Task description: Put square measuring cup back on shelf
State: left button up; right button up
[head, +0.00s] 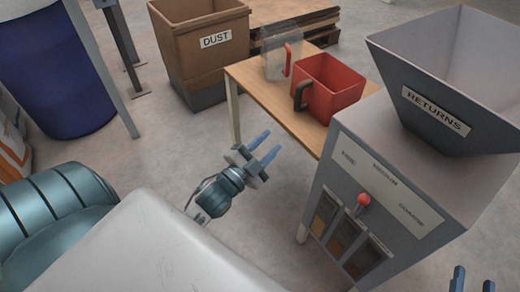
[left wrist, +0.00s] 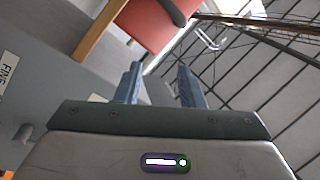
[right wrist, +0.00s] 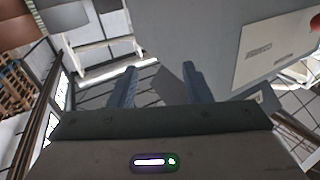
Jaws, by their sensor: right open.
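A red square cup (head: 340,98) with a dark handle stands on a small wooden table (head: 263,95). A clear boxy cup (head: 283,62) with a red handle stands behind it on the same table. I cannot tell for sure which is the measuring cup of the task. My left gripper (head: 272,146) is open and empty, in front of the table and apart from the cups. The left wrist view shows the red cup (left wrist: 143,25) beyond its fingers. My right gripper (head: 472,280) is open at the bottom right corner, with nothing between its fingers. I cannot clearly identify a shelf.
A grey machine (head: 375,180) with a RETURNS hopper (head: 440,85) and a red-knobbed lever (head: 363,200) stands right of the table. A brown DUST bin (head: 200,55) and a blue drum (head: 60,80) stand behind. The floor left of the table is clear.

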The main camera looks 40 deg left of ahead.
pick_arm(q)
jog(key=s+d+r+n+g+y, duration=0.1)
jog(key=s+d+n, duration=0.2)
jog(key=s+n, duration=0.5)
jog(key=n, duration=0.3)
jog(key=shift+d, duration=0.2)
jog(key=shift+r, duration=0.1)
